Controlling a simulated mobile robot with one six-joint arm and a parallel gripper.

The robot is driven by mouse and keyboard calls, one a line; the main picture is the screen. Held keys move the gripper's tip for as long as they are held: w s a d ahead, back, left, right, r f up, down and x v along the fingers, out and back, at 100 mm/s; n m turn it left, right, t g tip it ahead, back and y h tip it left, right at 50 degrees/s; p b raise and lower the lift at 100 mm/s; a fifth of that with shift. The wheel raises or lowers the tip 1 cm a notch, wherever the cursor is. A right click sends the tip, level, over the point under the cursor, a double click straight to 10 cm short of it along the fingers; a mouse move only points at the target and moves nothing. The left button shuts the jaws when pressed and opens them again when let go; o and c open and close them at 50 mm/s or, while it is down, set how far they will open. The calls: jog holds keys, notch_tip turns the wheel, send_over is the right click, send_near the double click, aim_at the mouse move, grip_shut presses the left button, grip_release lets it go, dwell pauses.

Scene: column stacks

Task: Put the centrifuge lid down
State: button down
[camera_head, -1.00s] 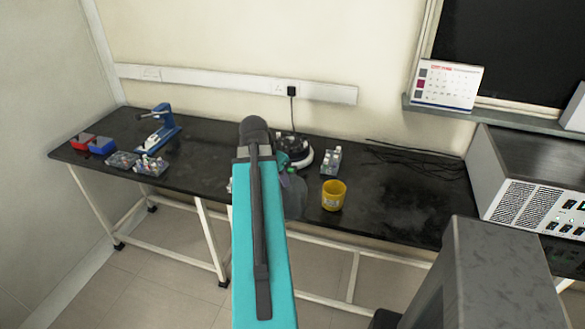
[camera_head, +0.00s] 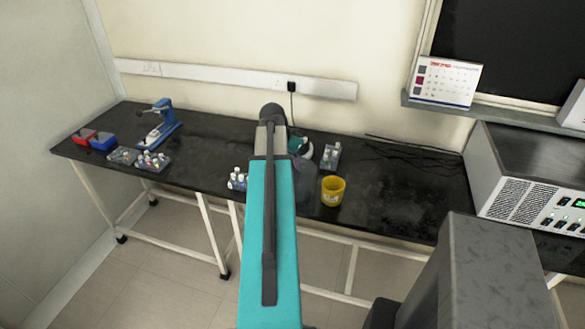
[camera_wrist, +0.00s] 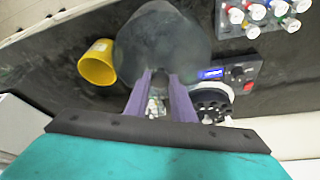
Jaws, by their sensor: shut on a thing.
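The centrifuge lid (camera_wrist: 160,40) is a dark, see-through round cover held at my fingertips in the wrist view. It also shows in the head view as a smoky shape (camera_head: 306,186) beside my arm, left of the yellow cup. My gripper (camera_wrist: 161,76) has purple fingers shut on the lid. The centrifuge (camera_wrist: 213,100) shows its dark rotor and control panel to the right of my fingers, uncovered. In the head view the centrifuge (camera_head: 305,147) is mostly hidden behind my arm. I cannot tell how high the lid is above the bench.
The yellow cup (camera_head: 333,191) stands close to the lid on the black bench (camera_head: 400,205). One tube rack (camera_head: 331,156) stands behind the cup, another (camera_head: 238,180) left of my arm. Cables (camera_head: 415,160) lie at the back right. Bench right of the cup is clear.

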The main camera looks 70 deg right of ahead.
jog(key=shift+f+p, duration=0.85)
jog(key=shift+f, duration=1)
jog(key=c, duration=1.5)
grip_release()
jog(key=shift+r, duration=0.25)
jog(key=shift+b+v, duration=1.45)
jog(key=shift+v, duration=4.45)
